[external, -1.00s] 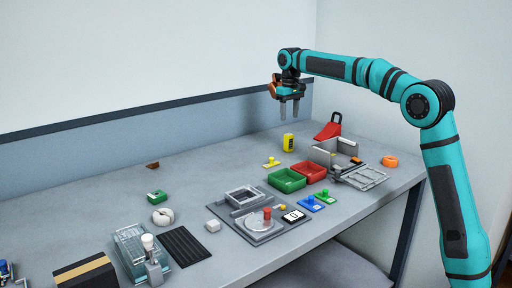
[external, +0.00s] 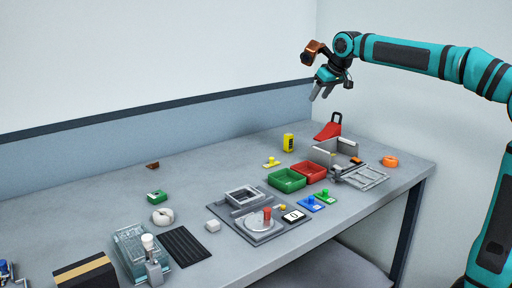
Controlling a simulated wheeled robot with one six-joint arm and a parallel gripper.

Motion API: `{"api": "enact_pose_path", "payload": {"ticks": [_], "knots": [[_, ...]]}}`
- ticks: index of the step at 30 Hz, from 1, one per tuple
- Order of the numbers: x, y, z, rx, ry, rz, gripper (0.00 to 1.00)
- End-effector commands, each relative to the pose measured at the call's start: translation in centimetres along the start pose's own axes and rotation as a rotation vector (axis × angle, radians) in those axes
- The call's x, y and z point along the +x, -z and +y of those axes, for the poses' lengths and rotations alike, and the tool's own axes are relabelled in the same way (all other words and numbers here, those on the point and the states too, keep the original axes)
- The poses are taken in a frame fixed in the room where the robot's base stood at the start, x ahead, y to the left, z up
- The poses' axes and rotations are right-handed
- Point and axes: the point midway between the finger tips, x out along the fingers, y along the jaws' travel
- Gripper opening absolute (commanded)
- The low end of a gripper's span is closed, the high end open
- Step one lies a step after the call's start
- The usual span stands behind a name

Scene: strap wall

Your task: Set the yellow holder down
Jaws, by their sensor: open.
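A yellow holder (external: 288,143) with a dark marking stands upright on the grey table, toward the back right. A smaller flat yellow piece with a knob (external: 270,162) lies on the table in front of it. I cannot tell from the picture which of the two is meant, but the upright one looks most like a holder. My gripper (external: 321,93) is open and empty, raised well above the table near the back wall, up and to the right of the yellow holder. Nothing touches the holder.
Green (external: 287,180) and red (external: 310,171) bins stand just in front of the holder. A red wedge-shaped item with a loop (external: 328,131) and a grey metal fixture (external: 340,158) stand to its right. The table (external: 205,166) is bare to the holder's left.

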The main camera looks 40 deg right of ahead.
Motion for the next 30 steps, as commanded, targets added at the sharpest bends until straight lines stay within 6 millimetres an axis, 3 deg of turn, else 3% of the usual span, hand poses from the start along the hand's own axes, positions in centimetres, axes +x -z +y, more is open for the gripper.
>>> {"api": "enact_pose_path", "payload": {"ticks": [3, 13, 30], "knots": [[-2.8, -2.3, -0.1, 0.000, 0.000, 0.094, 0.49], [-9.0, -9.0, -0.3, 0.001, 0.000, 0.351, 0.49], [-16.1, -23.0, -0.7, 0.003, 0.003, 0.794, 0.49]]}}
